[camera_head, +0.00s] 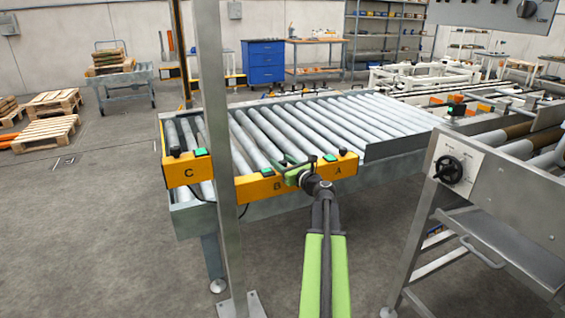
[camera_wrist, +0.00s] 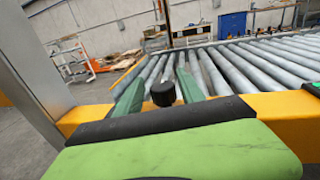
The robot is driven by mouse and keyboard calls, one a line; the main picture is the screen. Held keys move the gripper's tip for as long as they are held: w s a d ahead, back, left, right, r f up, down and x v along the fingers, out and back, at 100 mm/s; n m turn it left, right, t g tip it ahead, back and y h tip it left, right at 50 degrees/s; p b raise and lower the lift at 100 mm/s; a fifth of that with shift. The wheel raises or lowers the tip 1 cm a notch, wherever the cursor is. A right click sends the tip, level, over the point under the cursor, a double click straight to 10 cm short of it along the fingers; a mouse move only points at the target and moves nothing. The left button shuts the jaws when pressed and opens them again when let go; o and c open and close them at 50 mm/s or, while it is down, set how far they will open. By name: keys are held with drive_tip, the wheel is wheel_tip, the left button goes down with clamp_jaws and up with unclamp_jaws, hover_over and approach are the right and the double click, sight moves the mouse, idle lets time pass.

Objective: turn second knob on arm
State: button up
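A yellow control panel (camera_head: 250,190) on the roller conveyor's near end bears the letters B and A. A second yellow panel (camera_head: 190,177), marked C, is to its left, with a black knob (camera_head: 175,151) and a green button (camera_head: 201,153). My gripper (camera_head: 291,163) is at the panel between B and A. In the wrist view its green fingers (camera_wrist: 159,86) are apart, with a black round knob (camera_wrist: 163,93) between them. Small gaps show beside the knob, so it does not look gripped. My gripper hides this knob in the head view. Another black knob (camera_head: 342,152) is near A.
A grey upright post (camera_head: 215,130) stands left of my arm, in front of the conveyor. A metal machine (camera_head: 500,200) with a black knob (camera_head: 450,170) stands close on the right. Conveyor rollers (camera_head: 300,118) extend behind the panels. Open floor lies at left.

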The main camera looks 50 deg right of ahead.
drive_tip(key=shift+d, duration=0.1)
clamp_jaws()
drive_tip(key=shift+s+d, duration=0.25)
drive_tip(key=shift+d, duration=0.05)
drive_tip(key=shift+w+a, duration=0.2)
drive_tip(key=shift+a, duration=0.05)
drive_tip(key=shift+a+h, duration=0.1)
drive_tip(key=shift+h, duration=0.2)
drive_tip(key=m+g+h, duration=0.1)
drive_tip(key=m+h, duration=0.1)
drive_tip(key=m+g+h, duration=0.1)
drive_tip(key=m+h, duration=0.1)
drive_tip(key=h, duration=0.1)
drive_tip(key=shift+a+g, duration=0.1)
drive_tip(key=shift+g, duration=0.2)
drive_tip(key=shift+m+g+h, duration=2.4)
drive_tip(key=shift+g+h, duration=0.1)
drive_tip(key=shift+h, duration=0.3)
drive_tip(key=shift+o, duration=1.2)
unclamp_jaws()
